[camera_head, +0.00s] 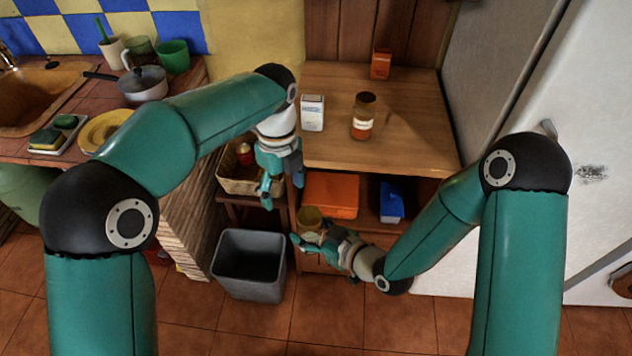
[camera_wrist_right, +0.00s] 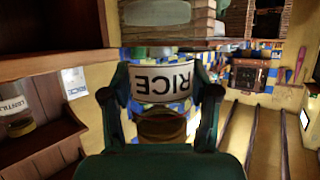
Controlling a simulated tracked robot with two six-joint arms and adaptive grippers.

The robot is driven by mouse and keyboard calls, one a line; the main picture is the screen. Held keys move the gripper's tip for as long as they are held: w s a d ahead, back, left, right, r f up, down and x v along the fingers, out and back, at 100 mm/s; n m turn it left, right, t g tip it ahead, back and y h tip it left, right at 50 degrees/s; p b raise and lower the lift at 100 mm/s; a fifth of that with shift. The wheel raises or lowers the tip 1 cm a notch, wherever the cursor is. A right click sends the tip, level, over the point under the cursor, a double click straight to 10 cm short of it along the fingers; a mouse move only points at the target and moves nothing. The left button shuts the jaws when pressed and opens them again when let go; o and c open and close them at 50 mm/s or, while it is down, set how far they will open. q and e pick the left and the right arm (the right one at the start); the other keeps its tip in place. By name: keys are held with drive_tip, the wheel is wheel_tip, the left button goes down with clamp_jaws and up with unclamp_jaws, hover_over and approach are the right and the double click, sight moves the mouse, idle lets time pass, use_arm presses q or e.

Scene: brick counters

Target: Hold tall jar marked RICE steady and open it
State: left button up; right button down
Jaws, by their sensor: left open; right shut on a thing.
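The RICE jar (camera_head: 310,222) is held in front of the wooden unit, above the floor. In the right wrist view its white label reads RICE upside down (camera_wrist_right: 160,82), and a brown part of it (camera_wrist_right: 160,126) shows between the fingers. I cannot tell whether that part is the lid. My right gripper (camera_head: 318,238) is shut around the jar, with a finger on each side of it (camera_wrist_right: 158,95). My left gripper (camera_head: 281,190) is open and empty, pointing down, above and to the left of the jar and apart from it.
A labelled jar (camera_head: 363,118) and a white-blue box (camera_head: 312,113) stand on the wooden counter (camera_head: 420,135). An orange tub (camera_head: 331,195) and a blue container (camera_head: 391,201) sit on the shelf below. A grey bin (camera_head: 248,268) stands on the floor, left of the jar.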

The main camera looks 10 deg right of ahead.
sight(315, 212)
use_arm(q)
drive_tip(key=shift+m+t, duration=0.5)
drive_tip(key=shift+m, duration=0.2)
drive_tip(key=d+r, duration=0.1)
drive_tip(key=s+d+r, duration=0.1)
drive_tip(key=d, duration=0.1)
drive_tip(key=s+d+r, duration=0.1)
drive_tip(key=d, duration=0.1)
drive_tip(key=shift+d+r, duration=0.1)
drive_tip(key=shift+d, duration=0.1)
drive_tip(key=shift+s+d, duration=0.15)
drive_tip(key=shift+d, duration=0.1)
drive_tip(key=shift+f, duration=3.95)
drive_tip(key=shift+o, duration=0.6)
drive_tip(key=shift+d+f, duration=0.1)
drive_tip(key=shift+f, duration=0.05)
clamp_jaws()
